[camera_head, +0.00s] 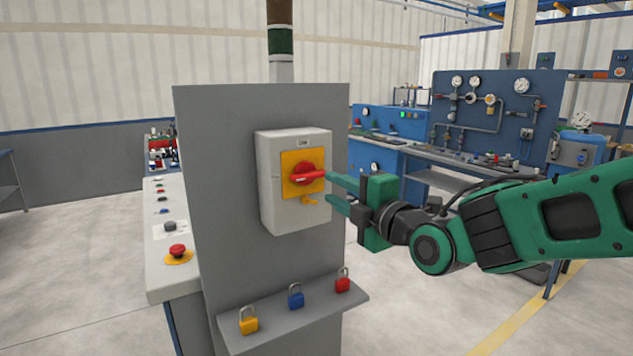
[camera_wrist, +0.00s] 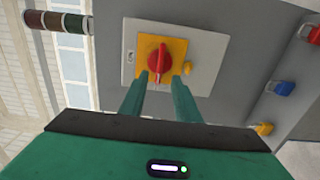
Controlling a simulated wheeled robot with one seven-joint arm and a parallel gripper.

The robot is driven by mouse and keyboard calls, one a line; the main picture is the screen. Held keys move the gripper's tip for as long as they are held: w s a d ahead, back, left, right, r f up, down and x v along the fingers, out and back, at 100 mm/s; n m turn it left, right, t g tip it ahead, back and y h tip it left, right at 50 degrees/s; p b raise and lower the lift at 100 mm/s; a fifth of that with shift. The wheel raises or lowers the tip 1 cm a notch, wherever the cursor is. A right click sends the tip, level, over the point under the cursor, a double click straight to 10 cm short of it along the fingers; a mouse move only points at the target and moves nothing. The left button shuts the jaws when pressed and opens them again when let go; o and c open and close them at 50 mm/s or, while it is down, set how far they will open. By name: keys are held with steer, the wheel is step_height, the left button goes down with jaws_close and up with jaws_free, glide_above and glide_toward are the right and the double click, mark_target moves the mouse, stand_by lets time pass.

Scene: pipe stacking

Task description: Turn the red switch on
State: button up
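The red switch (camera_head: 304,174) is a rotary handle on a yellow plate, on the front of a light grey box (camera_head: 270,190). In the head view its handle points right, roughly horizontal. In the wrist view the red switch (camera_wrist: 158,62) lies ahead, between the two fingertip lines. My gripper (camera_head: 335,190) is just right of the switch, its two green fingers pointing at it. In the wrist view my gripper (camera_wrist: 160,82) has its fingers apart with a gap between them. Whether the fingertips touch the handle cannot be told.
The box hangs on a grey panel (camera_head: 225,190). A shelf below holds a yellow padlock (camera_head: 249,324), a blue padlock (camera_head: 296,299) and a red padlock (camera_head: 343,284). A console with a red push button (camera_head: 177,250) stands left. Blue workbenches stand behind my arm.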

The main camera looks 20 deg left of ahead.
mark_target(313, 178)
steer(key=x, duration=0.9)
steer(key=shift+w, duration=0.15)
steer(key=shift+f, duration=0.1)
jaws_close()
